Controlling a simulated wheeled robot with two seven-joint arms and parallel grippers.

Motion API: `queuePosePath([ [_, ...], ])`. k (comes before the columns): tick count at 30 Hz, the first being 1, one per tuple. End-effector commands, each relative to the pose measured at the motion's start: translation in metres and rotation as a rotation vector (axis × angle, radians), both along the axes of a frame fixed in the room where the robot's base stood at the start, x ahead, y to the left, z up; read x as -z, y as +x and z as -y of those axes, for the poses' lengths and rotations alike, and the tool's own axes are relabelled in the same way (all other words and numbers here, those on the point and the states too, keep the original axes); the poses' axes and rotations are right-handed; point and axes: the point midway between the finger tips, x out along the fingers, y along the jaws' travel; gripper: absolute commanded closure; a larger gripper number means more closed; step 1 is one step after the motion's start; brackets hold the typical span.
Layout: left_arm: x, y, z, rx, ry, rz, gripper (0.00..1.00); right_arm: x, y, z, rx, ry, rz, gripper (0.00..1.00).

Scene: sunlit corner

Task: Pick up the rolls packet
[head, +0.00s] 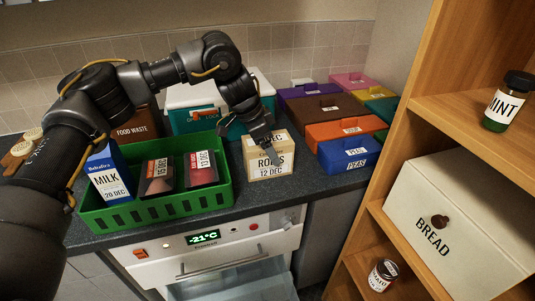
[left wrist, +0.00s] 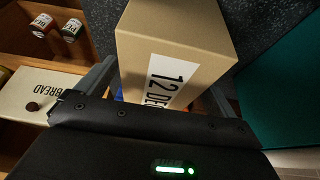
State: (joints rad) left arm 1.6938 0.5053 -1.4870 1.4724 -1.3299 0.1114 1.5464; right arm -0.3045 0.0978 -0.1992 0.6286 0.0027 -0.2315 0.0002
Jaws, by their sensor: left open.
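The rolls packet (head: 270,169) is a beige box standing upright on the dark worktop, just right of the green crate. Its white label reads 12 DEC, and my gripper hides part of its upper face. My left gripper (head: 262,138) is open at the packet's top. In the left wrist view the packet (left wrist: 190,45) lies between my two spread fingers. I cannot tell whether either finger touches it. My right gripper is not in view.
The green crate (head: 160,213) holds a milk carton (head: 109,178) and two dated packs. Coloured boxes, including a blue peas box (head: 347,154), stand right of the packet. A wooden shelf (head: 398,165) with a bread bin (head: 455,220) rises at the right. An appliance front (head: 205,250) lies below the worktop.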

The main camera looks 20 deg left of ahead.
Motion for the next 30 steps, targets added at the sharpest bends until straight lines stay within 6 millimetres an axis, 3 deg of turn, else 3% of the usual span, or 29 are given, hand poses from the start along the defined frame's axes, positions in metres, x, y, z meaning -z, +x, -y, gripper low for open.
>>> queuePosePath([
  [28,0.0048,0.0000,-0.0004,0.000,0.000,0.001,0.06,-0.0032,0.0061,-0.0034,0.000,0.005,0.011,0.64],
  [30,0.0047,0.0001,-0.0003,0.000,0.000,0.001,0.13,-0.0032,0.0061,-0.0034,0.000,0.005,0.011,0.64],
])
